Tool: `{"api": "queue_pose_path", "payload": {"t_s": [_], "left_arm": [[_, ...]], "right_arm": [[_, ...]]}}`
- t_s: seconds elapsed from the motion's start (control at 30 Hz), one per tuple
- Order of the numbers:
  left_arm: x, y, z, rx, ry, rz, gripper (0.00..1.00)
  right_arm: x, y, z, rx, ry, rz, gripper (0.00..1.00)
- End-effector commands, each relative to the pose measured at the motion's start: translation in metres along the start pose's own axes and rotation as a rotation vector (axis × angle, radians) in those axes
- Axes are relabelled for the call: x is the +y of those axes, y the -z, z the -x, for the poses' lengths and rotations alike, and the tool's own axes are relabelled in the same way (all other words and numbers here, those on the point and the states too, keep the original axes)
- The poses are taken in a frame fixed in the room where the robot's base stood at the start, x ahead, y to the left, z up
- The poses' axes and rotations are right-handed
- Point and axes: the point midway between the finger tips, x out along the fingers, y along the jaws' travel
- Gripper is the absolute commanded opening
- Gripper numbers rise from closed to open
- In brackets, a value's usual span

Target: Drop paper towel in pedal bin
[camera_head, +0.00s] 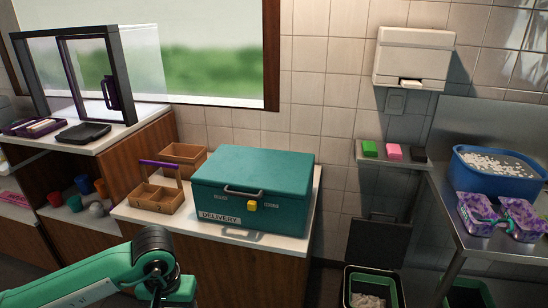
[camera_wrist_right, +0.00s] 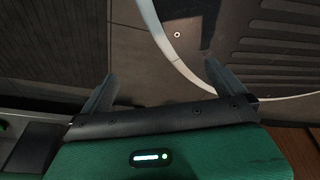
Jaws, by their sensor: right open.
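A white paper towel dispenser (camera_head: 414,55) hangs on the tiled wall in the head view. A white paper towel (camera_head: 411,84) pokes out at its lower edge. Below stands a bin (camera_head: 348,295), apparently the pedal bin, with its dark lid (camera_head: 378,243) raised and crumpled white paper (camera_head: 368,300) inside. My right gripper (camera_wrist_right: 160,74) is open in its wrist view, with nothing between its fingers; it is not seen in the head view. A green arm of mine enters the head view from the lower left, but its gripper is not visible.
A teal delivery box (camera_head: 254,182) and a wooden caddy (camera_head: 157,198) stand on the counter. A shelf (camera_head: 377,162) holds sponges. A blue tub (camera_head: 503,178) and purple packs (camera_head: 500,214) sit on the steel table at right. Another green bin (camera_head: 466,292) stands under it.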

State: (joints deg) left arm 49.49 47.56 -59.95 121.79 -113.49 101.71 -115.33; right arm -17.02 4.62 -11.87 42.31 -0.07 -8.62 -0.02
Motion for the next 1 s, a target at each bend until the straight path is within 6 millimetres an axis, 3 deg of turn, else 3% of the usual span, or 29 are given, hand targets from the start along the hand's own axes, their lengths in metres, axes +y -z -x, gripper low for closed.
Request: {"api": "queue_pose_path", "payload": {"t_s": [0.03,0.1,0.23,0.67,0.77,0.97,1.0], "left_arm": [[0.000,-0.002,0.013,0.000,0.000,0.000,0.39],[0.000,-0.004,0.018,0.000,0.000,0.000,0.39],[0.000,-0.006,0.022,0.000,-0.001,0.001,0.39],[0.000,-0.007,0.018,-0.002,0.000,0.002,0.39],[0.001,-0.011,-0.003,-0.008,-0.001,0.007,0.39],[0.001,-0.028,-0.078,-0.011,-0.001,0.013,0.39],[0.001,-0.033,-0.091,-0.010,-0.002,0.012,0.39]], "right_arm": [[0.001,-0.019,0.012,-0.053,-0.001,-0.003,1.00],[0.001,-0.041,0.018,-0.108,-0.001,-0.005,1.00],[0.001,-0.067,0.025,-0.171,-0.002,-0.008,1.00],[0.001,-0.076,0.025,-0.192,-0.002,-0.009,1.00],[0.001,-0.075,0.025,-0.192,-0.002,-0.008,1.00],[0.001,-0.075,0.026,-0.191,-0.002,-0.008,1.00],[0.001,-0.075,0.026,-0.191,-0.002,-0.008,0.94]]}}
